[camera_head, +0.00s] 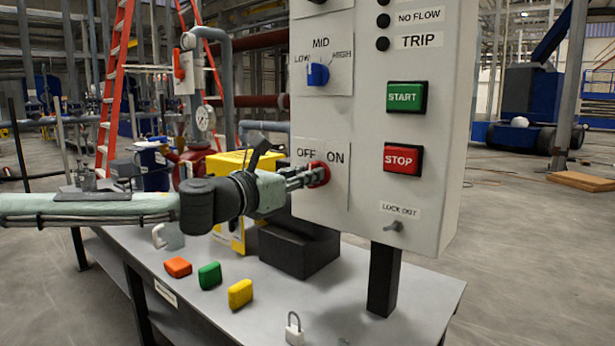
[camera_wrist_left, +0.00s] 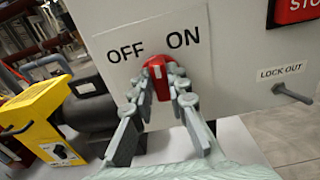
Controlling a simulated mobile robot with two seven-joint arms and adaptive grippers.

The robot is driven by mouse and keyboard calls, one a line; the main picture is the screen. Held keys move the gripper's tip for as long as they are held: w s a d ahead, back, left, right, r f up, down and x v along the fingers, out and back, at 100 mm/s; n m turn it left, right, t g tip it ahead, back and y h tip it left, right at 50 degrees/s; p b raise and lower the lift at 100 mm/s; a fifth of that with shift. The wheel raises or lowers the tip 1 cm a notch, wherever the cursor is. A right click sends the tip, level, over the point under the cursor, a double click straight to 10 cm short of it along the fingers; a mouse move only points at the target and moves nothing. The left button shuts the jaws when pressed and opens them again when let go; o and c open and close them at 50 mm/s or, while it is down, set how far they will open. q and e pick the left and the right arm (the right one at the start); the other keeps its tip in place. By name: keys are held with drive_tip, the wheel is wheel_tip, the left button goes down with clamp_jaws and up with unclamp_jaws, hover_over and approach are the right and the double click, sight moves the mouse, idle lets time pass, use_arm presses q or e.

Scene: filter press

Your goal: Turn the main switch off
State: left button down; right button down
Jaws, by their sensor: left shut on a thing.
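The main switch is a red rotary knob (camera_head: 318,174) low on the grey control panel (camera_head: 440,130), below the words OFF and ON. It also shows in the left wrist view (camera_wrist_left: 160,72), roughly upright between the two words. I cannot tell its exact setting. My left gripper (camera_head: 308,177) reaches in from the left and is shut on the knob, with one finger on each side in the left wrist view (camera_wrist_left: 158,92). The fingers cover part of the knob. My right gripper is in neither view.
A blue LOW-MID-HIGH selector (camera_head: 318,74), green START (camera_head: 406,97) and red STOP (camera_head: 403,159) buttons, and a lock-out lever (camera_head: 393,226) share the panel. A yellow box (camera_head: 229,232), coloured blocks (camera_head: 209,275) and a padlock (camera_head: 294,328) are on the table (camera_head: 400,305).

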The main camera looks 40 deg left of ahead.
use_arm(q)
drive_tip(key=shift+a+f+n+b, duration=0.1)
drive_tip(key=shift+n+b, duration=0.5)
drive_tip(key=shift+n, duration=1.8)
drive_tip(key=shift+a+n+b, duration=0.1)
drive_tip(key=shift+n+b, duration=0.5)
drive_tip(key=shift+n, duration=1.8)
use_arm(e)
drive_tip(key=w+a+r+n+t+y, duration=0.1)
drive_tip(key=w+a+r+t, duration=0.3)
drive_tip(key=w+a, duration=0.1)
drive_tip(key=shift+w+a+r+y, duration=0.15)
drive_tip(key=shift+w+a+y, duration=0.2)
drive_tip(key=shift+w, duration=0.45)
use_arm(q)
drive_tip(key=c, duration=1.5)
unclamp_jaws()
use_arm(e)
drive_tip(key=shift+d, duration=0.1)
